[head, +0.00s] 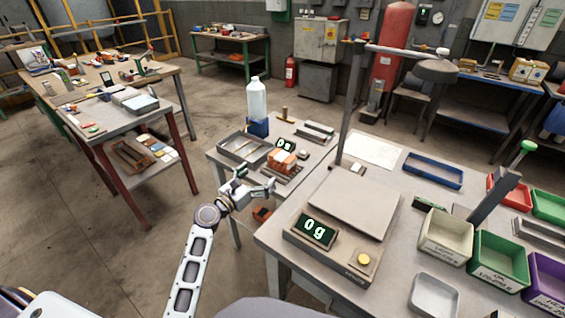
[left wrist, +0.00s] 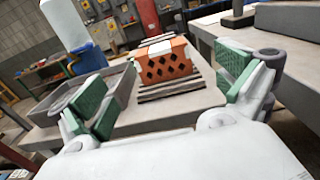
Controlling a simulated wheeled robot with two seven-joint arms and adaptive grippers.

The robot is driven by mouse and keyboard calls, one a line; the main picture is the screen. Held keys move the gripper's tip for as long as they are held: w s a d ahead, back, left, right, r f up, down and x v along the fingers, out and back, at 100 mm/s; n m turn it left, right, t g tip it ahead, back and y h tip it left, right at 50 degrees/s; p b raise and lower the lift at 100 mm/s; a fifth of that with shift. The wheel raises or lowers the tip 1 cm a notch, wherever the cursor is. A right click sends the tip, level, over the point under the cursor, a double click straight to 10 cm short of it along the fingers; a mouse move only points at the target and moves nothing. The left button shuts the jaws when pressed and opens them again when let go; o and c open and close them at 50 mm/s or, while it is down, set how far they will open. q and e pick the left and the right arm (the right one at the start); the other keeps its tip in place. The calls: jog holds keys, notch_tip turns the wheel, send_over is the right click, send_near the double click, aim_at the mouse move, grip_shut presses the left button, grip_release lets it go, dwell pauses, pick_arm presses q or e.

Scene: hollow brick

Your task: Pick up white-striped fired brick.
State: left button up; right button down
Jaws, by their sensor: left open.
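My left gripper (head: 264,186) is open and empty, just in front of the brick in the head view. In the left wrist view its green-padded fingers stand wide apart, with the brick beyond and between them. My right gripper is not in view.
A grey metal tray (head: 240,149) lies left of the brick, with a white and blue bottle (head: 257,105) behind it. A larger table to the right holds a big scale (head: 349,203) and several bins.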

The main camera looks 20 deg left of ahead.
aim_at(278, 159)
pick_arm(q)
jog(key=shift+x, duration=4.15)
jog(key=shift+w+d, duration=0.1)
jog(key=shift+w, duration=0.05)
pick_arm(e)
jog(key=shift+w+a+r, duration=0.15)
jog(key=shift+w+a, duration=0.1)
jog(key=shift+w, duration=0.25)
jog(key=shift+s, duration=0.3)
pick_arm(q)
jog(key=shift+w, duration=0.1)
